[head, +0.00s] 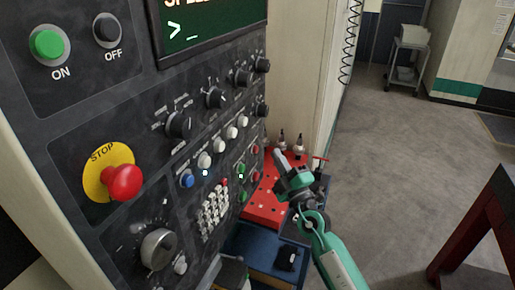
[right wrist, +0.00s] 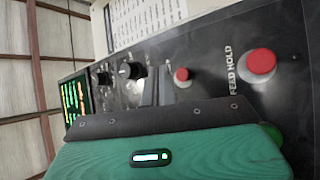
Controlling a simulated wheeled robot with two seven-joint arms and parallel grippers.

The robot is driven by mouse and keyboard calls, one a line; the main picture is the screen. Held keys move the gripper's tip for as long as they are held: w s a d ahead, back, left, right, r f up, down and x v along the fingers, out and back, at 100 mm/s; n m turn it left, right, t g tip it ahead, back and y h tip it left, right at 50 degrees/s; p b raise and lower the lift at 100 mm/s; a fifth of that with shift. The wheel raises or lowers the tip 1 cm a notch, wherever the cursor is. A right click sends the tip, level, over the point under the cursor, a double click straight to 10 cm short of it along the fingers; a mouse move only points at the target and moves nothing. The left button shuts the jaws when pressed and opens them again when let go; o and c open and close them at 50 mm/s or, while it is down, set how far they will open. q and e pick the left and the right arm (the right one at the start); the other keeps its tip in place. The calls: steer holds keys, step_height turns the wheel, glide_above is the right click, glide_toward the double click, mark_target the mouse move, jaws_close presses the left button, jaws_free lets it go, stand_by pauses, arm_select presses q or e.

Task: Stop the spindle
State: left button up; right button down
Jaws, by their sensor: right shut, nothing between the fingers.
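The machine's dark control panel (head: 130,120) fills the left of the head view. Small red buttons (head: 255,149) and green buttons (head: 243,196) sit low on its right part; their labels are too small to read there. In the right wrist view a small red button (right wrist: 181,75) lies just right of the fingertips, and a larger red button (right wrist: 262,62) beside the words FEED HOLD lies further right. A green button (right wrist: 272,135) is partly hidden by my gripper's body. My right gripper (head: 279,155) is shut and empty, in front of the panel's right end. Contact cannot be told. My left gripper is out of view.
A red STOP mushroom button (head: 125,183), a green ON button (head: 47,44) and a black OFF button (head: 107,29) are on the panel, with several knobs (head: 178,124).

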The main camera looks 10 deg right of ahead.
steer(key=shift+w+a, duration=0.7)
steer(key=shift+a, duration=0.3)
stand_by(1.4)
steer(key=shift+w+a, duration=0.25)
steer(key=shift+a, duration=0.1)
steer(key=shift+w+a, duration=0.2)
steer(key=shift+a, duration=0.1)
stand_by(0.6)
steer(key=shift+d, duration=0.1)
steer(key=shift+s+d, duration=0.45)
steer(key=shift+d, duration=0.15)
stand_by(0.3)
steer(key=s+d, duration=0.1)
steer(key=d, duration=0.1)
steer(key=s+d, duration=0.1)
steer(key=d, duration=0.1)
steer(key=shift+s, duration=0.4)
